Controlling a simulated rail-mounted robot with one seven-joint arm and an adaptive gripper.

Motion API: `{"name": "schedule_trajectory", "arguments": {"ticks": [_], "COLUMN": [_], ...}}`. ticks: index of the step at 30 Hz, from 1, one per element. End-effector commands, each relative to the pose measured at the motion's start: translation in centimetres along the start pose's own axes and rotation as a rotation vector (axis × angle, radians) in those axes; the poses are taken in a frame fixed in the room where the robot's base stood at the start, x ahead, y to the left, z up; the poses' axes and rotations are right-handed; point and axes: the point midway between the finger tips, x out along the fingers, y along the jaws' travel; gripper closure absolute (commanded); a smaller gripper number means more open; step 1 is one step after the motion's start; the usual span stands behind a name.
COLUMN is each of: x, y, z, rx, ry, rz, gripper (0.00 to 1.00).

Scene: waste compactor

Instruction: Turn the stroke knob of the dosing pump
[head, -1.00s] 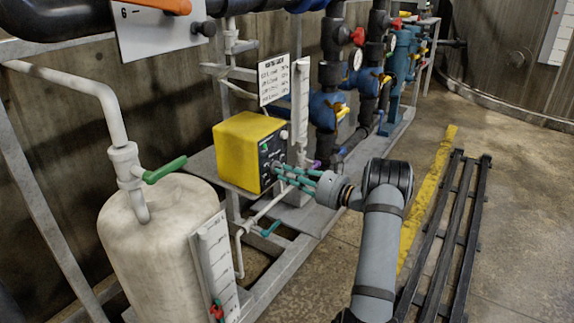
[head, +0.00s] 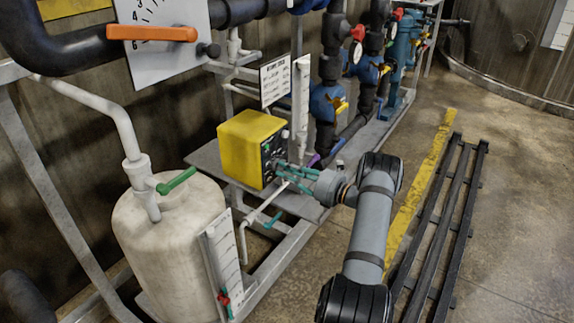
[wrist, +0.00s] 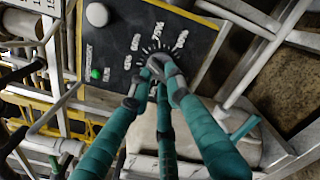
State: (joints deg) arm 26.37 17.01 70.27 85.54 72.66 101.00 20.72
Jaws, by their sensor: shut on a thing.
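The dosing pump (head: 247,148) is a yellow box with a black front panel on a grey metal frame. In the wrist view its panel (wrist: 116,35) shows a green button, a pale round knob and a dial with printed marks. The stroke knob at the dial's centre is largely hidden by my fingertips. My gripper (wrist: 160,68) has teal fingers closed on this knob, close against the panel. In the head view my gripper (head: 284,172) reaches the pump's front from the right. The knob's exact angle cannot be read.
A white tank (head: 170,245) with a green-handled valve (head: 176,181) stands at front left. An orange lever (head: 152,33) on a scale plate is at upper left. Dark pipes with blue valves (head: 327,103) stand behind the pump. A black slatted rack (head: 440,220) lies on the floor at right.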

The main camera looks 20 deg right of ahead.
Motion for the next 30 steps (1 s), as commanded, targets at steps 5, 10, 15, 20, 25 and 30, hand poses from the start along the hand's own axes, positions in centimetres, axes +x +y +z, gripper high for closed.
{"name": "schedule_trajectory", "arguments": {"ticks": [5, 10, 15, 20, 25, 30], "x": [-0.03, -0.04, -0.04, -0.04, -0.03, -0.03], "y": [0.22, 0.23, 0.23, 0.21, 0.20, 0.19], "z": [0.22, 0.26, 0.30, 0.30, 0.34, 0.32], "rx": [0.168, 0.323, 0.463, 0.566, 0.643, 0.686], "ry": [0.002, 0.002, 0.002, 0.002, 0.002, 0.002], "rz": [0.000, 0.000, 0.000, 0.000, 0.000, 0.000], "gripper": [1.00, 1.00, 1.00, 1.00, 1.00, 1.00]}}
